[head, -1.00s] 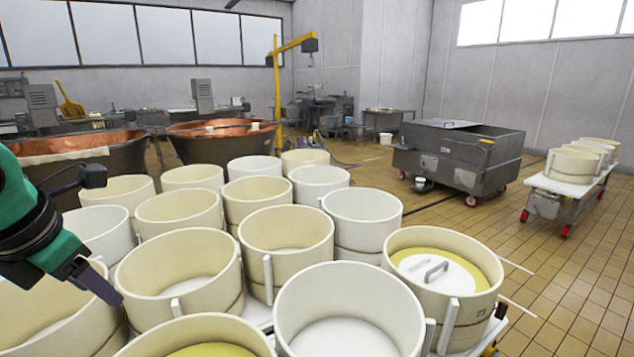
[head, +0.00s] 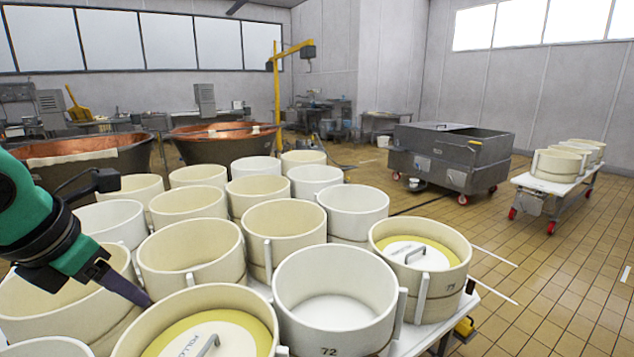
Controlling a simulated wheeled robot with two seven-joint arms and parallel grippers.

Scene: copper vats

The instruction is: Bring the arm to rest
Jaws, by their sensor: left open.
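My left arm, green and black, comes in from the left edge in the head view. My left gripper (head: 128,290) hangs at the end of it, pointing down and right over the cheese moulds. Its dark fingers look open and I see nothing between them. The tips are over or in front of a cream mould (head: 190,255), close to the rim of a front mould (head: 205,325) with a yellow and white lid; I cannot tell if they touch. My right gripper is not in view.
Several round moulds crowd the table before me, including a white one (head: 335,300) and a lidded one (head: 421,262). Copper vats (head: 222,143) stand behind. A grey steel cart (head: 450,155) and a white trolley (head: 557,182) stand right. The tiled floor (head: 560,285) at right is clear.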

